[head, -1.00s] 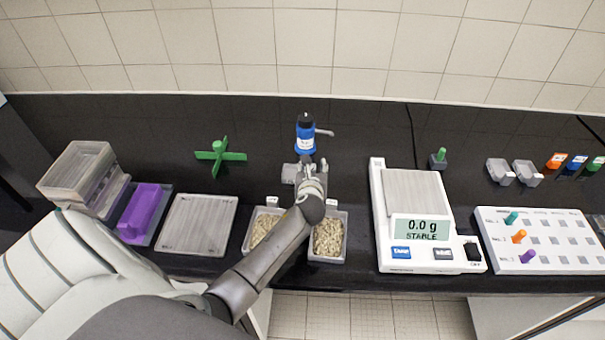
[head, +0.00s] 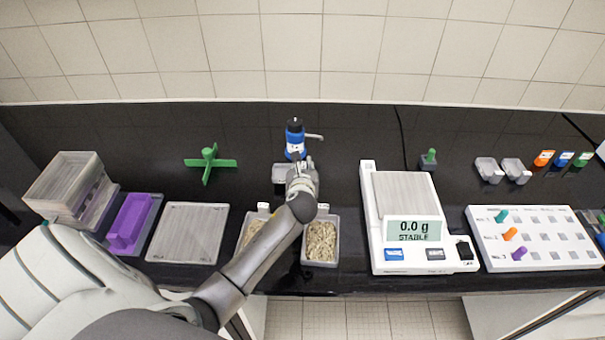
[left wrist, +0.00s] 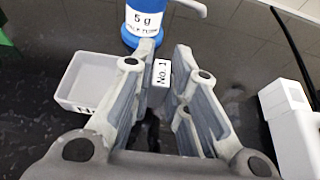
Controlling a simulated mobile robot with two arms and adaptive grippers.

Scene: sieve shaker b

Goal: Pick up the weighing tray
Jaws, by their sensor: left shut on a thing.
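My left gripper (head: 301,166) is at the back middle of the bench, just in front of a blue bottle. In the left wrist view its fingers (left wrist: 158,82) are closed around a small white tab marked "No. 1" (left wrist: 161,73), which appears to belong to the weighing tray. The fingers hide the rest of what is held. A small grey tray (left wrist: 88,78) with a partly hidden "No." label is left of the fingers. A grey tray also shows left of the gripper in the head view (head: 281,172). My right gripper is out of view.
The blue bottle (head: 294,140) stands close behind the gripper. Two gravel bins (head: 320,262) are in front, partly under my arm. A balance (head: 376,255) reading 0.0 g is on the right. A green cross-shaped piece (head: 209,162) is on the left.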

